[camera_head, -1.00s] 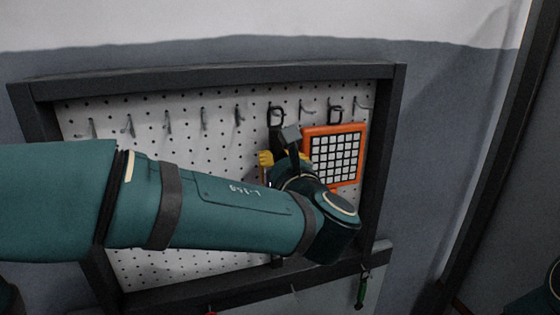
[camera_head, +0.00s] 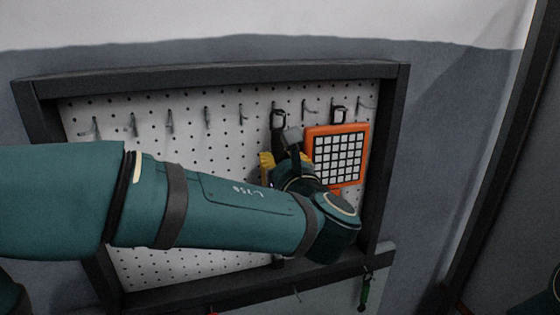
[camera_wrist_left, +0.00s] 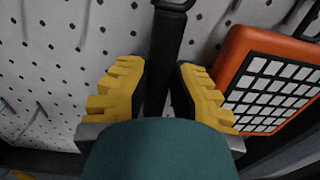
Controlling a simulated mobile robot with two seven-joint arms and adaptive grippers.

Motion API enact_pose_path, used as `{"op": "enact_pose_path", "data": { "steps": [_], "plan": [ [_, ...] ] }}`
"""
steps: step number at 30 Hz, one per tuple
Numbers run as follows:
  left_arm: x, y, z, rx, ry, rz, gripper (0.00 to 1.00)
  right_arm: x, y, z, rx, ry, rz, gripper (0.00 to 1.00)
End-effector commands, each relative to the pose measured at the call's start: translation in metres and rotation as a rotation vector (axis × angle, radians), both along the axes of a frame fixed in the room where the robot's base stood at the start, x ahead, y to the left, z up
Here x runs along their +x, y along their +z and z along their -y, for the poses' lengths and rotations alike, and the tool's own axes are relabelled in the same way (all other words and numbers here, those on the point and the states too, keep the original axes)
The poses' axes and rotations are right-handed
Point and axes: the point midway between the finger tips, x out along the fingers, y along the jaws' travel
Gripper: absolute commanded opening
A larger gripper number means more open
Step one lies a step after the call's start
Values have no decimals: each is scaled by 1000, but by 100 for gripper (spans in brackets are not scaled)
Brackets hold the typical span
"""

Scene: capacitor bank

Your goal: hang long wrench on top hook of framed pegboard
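The long wrench (camera_head: 279,122) is dark, with a ring at its upper end. Its ring is at a hook in the upper hook row of the framed pegboard (camera_head: 165,92), and it hangs about upright. My left arm hides much of its length. In the left wrist view its dark handle (camera_wrist_left: 166,45) runs between the yellow fingers of my left gripper (camera_wrist_left: 162,90). The fingers stand apart on both sides of the handle, with a narrow gap at the right finger. In the head view the left gripper (camera_head: 268,166) is partly hidden by its own wrist. My right gripper does not show.
An orange-framed grid panel (camera_head: 337,157) hangs close to the right of the left gripper. Several empty hooks (camera_head: 170,123) line the board to the left. The dark frame's right side (camera_head: 391,150) stands beyond the panel. A green-handled tool (camera_head: 366,291) hangs below.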

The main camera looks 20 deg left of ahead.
Motion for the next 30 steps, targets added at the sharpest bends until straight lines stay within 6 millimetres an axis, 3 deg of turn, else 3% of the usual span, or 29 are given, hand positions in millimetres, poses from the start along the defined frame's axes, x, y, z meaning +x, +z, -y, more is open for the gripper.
{"op": "enact_pose_path", "data": {
  "steps": [14,30],
  "plan": [
    [-6,0,5,-1,-3,-1,39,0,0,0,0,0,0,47],
    [-87,-1,58,-1,-3,1,39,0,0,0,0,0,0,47]
  ]
}}
